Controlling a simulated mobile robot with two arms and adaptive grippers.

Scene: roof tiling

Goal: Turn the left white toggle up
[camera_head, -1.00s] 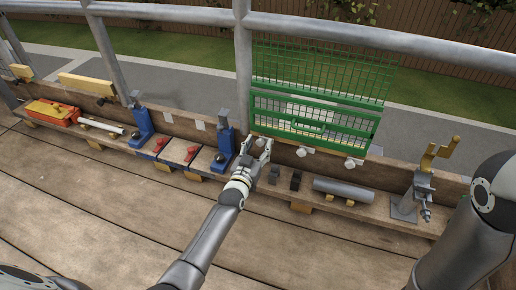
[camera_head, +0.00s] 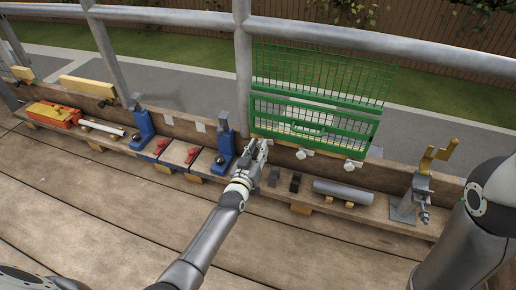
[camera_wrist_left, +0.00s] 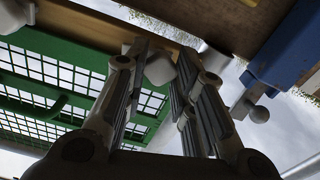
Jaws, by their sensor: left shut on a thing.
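The left white toggle shows between the fingertips in the left wrist view (camera_wrist_left: 160,68); in the head view the gripper hides most of it. My left gripper (camera_head: 260,149) is shut on this toggle, at the lower left corner of the green mesh guard (camera_head: 317,134). Its fingers also show in the left wrist view (camera_wrist_left: 158,85), one on each side of the toggle. Which way the toggle points is hard to tell. The middle white toggle (camera_head: 304,153) and right white toggle (camera_head: 352,164) are free, below the guard. My right gripper is not in view.
A blue clamp (camera_head: 224,150) stands close left of my left gripper. Small dark blocks (camera_head: 295,182), a grey pipe (camera_head: 343,192) and a vise with a yellow handle (camera_head: 410,203) are on the plank to the right. A metal post (camera_head: 243,70) rises behind. The deck boards in front are clear.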

